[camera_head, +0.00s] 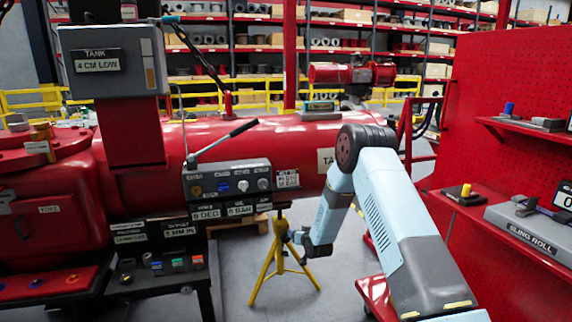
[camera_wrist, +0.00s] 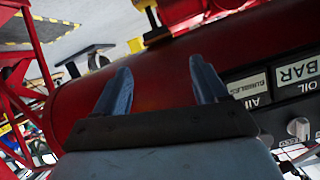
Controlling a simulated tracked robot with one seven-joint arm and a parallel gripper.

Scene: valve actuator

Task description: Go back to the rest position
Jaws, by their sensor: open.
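My gripper (camera_wrist: 162,82) shows in the wrist view with its two blue-grey fingers apart and nothing between them. The red cylinder (camera_wrist: 75,110) of the actuator lies beyond the fingers in that view. In the head view my light blue arm reaches up from the lower right, bends at a dark elbow joint and hangs down. Its end (camera_head: 302,238) is in front of the red cylinder (camera_head: 240,140), by the yellow tripod (camera_head: 268,268). The finger tips are too small to make out there. The gap between gripper and cylinder cannot be judged.
A grey control panel (camera_head: 226,181) with a raised lever (camera_head: 224,143) stands left of my arm. Its labels (camera_wrist: 296,72) show at the wrist view's right. A grey tank box (camera_head: 115,62) is upper left. A red pegboard with shelves (camera_head: 500,110) closes off the right side.

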